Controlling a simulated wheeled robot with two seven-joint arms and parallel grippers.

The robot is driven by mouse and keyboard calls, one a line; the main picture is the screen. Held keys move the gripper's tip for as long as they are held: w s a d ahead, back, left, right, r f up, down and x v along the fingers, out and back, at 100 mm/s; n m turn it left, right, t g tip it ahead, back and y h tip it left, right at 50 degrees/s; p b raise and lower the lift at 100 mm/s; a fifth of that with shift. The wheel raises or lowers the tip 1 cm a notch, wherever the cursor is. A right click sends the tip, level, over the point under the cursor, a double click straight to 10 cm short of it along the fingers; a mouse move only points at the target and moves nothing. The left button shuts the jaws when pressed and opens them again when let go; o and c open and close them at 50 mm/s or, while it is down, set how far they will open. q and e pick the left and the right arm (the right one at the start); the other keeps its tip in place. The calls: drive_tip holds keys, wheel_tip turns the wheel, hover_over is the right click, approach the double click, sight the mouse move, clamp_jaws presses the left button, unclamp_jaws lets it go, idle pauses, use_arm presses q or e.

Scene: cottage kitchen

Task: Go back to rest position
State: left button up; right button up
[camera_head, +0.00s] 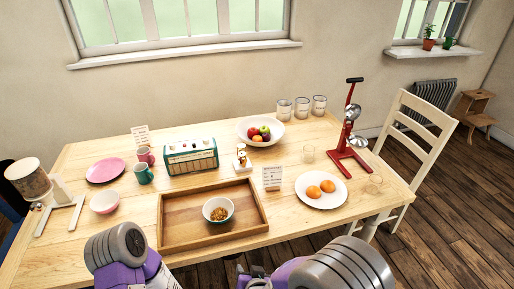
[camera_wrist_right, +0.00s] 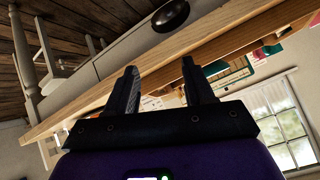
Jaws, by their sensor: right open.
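The wooden table (camera_head: 75,245) stands in front of me.
A wooden tray (camera_head: 180,207) holds a bowl of food (camera_head: 218,209) near the front edge. A plate with two oranges (camera_head: 320,200), a red press (camera_head: 350,150), a teal radio (camera_head: 190,155) and a fruit bowl (camera_head: 260,132) also stand on the table. A white chair (camera_head: 425,140) is at the right.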

drive_tip(key=s+d+f+g+p, duration=0.1)
drive_tip(key=s+d+f+g, duration=0.3)
drive_tip(key=s+d+f, duration=0.2)
drive_tip(key=s+d+f+m+g+y+p, duration=0.1)
drive_tip(key=s+d+f+g, duration=0.4)
drive_tip(key=f, duration=0.6)
drive_tip(key=shift+s+d+f, duration=0.25)
drive_tip(key=shift+s+d, duration=0.2)
drive_tip(key=shift+s, duration=0.75)
